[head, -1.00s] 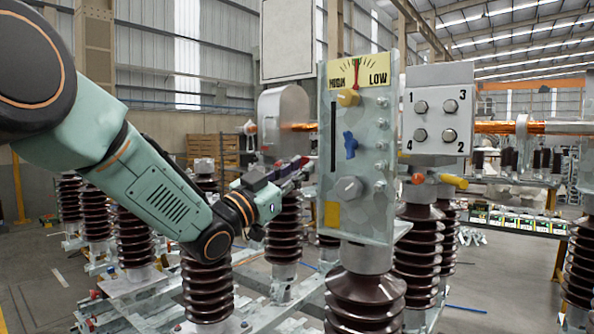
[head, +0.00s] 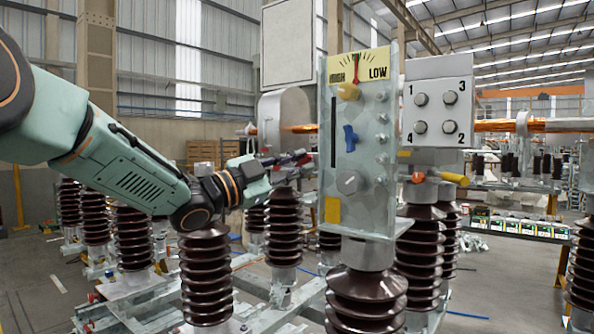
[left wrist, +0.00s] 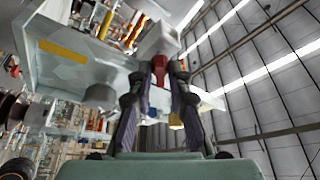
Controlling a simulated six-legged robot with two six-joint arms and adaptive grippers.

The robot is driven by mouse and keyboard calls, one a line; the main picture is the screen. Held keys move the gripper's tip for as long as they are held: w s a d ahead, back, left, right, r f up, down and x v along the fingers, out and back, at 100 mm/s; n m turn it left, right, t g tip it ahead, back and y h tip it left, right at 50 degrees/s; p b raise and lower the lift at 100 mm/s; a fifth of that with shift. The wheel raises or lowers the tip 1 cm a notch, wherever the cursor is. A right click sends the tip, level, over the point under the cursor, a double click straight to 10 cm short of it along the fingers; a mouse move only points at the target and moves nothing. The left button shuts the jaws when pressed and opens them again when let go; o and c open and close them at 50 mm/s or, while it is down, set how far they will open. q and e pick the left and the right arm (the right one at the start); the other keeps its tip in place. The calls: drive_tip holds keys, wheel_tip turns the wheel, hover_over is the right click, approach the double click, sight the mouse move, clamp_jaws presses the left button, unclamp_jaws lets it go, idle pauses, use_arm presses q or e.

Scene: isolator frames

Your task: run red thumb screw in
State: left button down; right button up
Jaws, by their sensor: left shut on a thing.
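The red thumb screw (left wrist: 158,68) shows between the two dark fingertips in the left wrist view. Just beyond it is a pale grey block (left wrist: 159,40); whether the screw touches it I cannot tell. My left gripper (head: 294,159) is shut on the screw. It reaches in from the left, close to the left edge of the clear panel (head: 381,215) in the head view. It also shows in the left wrist view (left wrist: 158,80). In the head view the screw is too small and hidden by the fingers to make out clearly. My right gripper is not in view.
The panel carries a HIGH–LOW dial (head: 360,65), a blue knob (head: 350,138) and a grey round knob (head: 349,182). A numbered box (head: 436,112) with several bolts stands to its right. Brown ribbed insulators (head: 206,270) stand below my left arm.

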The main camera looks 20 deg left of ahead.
use_arm(q)
drive_tip(key=m+g, duration=0.1)
drive_tip(key=m, duration=0.2)
drive_tip(key=m+g, duration=0.1)
drive_tip(key=m, duration=0.2)
drive_tip(key=shift+r, duration=0.1)
drive_tip(key=m, duration=0.2)
drive_tip(key=m+g+y+p, duration=0.1)
drive_tip(key=m, duration=0.1)
drive_tip(key=shift+r+g, duration=0.1)
drive_tip(key=shift+g, duration=0.2)
drive_tip(key=m+y+p, duration=0.1)
drive_tip(key=m, duration=0.2)
drive_tip(key=shift+m+g+y, duration=0.3)
drive_tip(key=m+y, duration=0.2)
drive_tip(key=m, duration=0.2)
drive_tip(key=shift+d, duration=0.15)
drive_tip(key=m+y, duration=0.2)
drive_tip(key=m, duration=0.1)
drive_tip(key=shift+s+d+y, duration=0.1)
drive_tip(key=shift+y, duration=0.3)
drive_tip(key=c, duration=1.5)
unclamp_jaws()
drive_tip(key=shift+r, duration=0.15)
